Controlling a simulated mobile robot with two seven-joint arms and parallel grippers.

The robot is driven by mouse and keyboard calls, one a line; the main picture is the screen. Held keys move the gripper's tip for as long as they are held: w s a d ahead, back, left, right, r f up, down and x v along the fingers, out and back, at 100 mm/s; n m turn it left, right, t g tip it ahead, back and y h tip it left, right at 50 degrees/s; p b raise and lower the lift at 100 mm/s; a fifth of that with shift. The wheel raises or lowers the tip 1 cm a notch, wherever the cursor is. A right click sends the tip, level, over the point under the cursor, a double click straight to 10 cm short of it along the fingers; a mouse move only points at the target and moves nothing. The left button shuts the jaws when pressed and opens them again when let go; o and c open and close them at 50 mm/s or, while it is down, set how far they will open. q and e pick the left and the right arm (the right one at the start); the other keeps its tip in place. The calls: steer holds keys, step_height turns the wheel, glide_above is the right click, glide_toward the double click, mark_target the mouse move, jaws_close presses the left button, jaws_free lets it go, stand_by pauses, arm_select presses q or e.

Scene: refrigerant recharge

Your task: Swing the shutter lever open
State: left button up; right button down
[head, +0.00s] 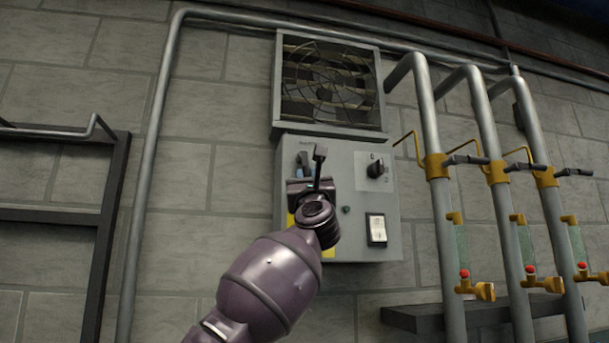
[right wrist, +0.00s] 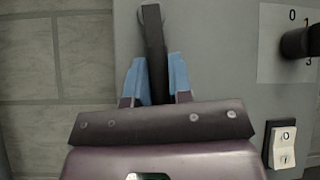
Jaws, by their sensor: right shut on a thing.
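The shutter lever (head: 319,160) is a dark bar on the front of a grey control box (head: 350,225), below the fan. In the right wrist view the lever (right wrist: 154,42) runs nearly upright, leaning slightly left at its top, against the grey panel. My right gripper (right wrist: 156,82) has its blue fingers on both sides of the lever and is shut on it. In the head view the right gripper (head: 309,165) is partly hidden by my own wrist. The fan opening (head: 330,82) shows a wire guard with slats behind it. My left gripper is not in view.
A black rotary knob (head: 376,170) and a white rocker switch (head: 377,229) sit right of the lever on the box. A dark frame (head: 112,190) is at the left.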

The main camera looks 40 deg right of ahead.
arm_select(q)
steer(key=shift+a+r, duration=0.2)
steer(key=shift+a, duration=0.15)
arm_select(e)
steer(key=shift+w+a+f+m+g+h, duration=0.1)
steer(key=shift+a+m+g+h, duration=0.05)
steer(key=shift+m+g+h, duration=0.45)
steer(key=shift+w+a+m+g+h, duration=0.1)
steer(key=shift+m+g+h, duration=0.3)
steer(key=shift+m, duration=0.4)
arm_select(q)
steer(key=shift+p, duration=0.35)
arm_select(e)
steer(key=shift+m+g+h, duration=0.3)
steer(key=shift+m+h, duration=0.1)
steer(key=c, duration=1)
jaws_free()
steer(key=shift+a, duration=0.1)
steer(key=shift+c, duration=0.2)
